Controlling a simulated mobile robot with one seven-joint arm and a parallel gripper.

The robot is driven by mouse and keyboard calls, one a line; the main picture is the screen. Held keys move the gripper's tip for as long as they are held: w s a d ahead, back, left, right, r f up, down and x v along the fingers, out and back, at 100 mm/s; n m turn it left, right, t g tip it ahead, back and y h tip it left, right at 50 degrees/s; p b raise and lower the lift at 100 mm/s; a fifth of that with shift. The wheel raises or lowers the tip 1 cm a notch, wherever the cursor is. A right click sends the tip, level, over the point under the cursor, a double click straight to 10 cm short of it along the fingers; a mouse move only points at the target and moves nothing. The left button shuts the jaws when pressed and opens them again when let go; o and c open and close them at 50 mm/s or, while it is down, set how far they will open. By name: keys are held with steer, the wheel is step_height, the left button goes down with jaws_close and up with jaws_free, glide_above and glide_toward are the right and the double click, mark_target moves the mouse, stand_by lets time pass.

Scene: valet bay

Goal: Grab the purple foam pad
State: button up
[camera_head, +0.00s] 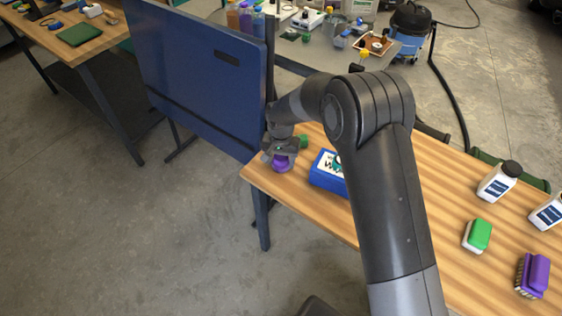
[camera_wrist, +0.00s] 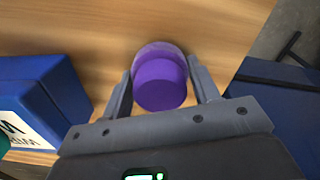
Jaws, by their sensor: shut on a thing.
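The purple foam pad (camera_wrist: 160,84) is a round purple piece with a paler disc on its far side. My gripper (camera_wrist: 161,88) has one finger on each side of it and is shut on it. In the head view the pad (camera_head: 281,164) shows under my gripper (camera_head: 281,155), near the left end of the wooden table (camera_head: 452,190). I cannot tell whether the pad still touches the table top.
A blue box (camera_head: 327,174) stands just right of my gripper. A green round item (camera_head: 304,141) is behind it. A blue panel (camera_head: 200,75) stands at the left. White bottles (camera_head: 497,182), a green-topped block (camera_head: 477,235) and a purple brush (camera_head: 533,275) are further right.

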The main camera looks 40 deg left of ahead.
steer(key=c, duration=0.3)
steer(key=shift+r, duration=0.1)
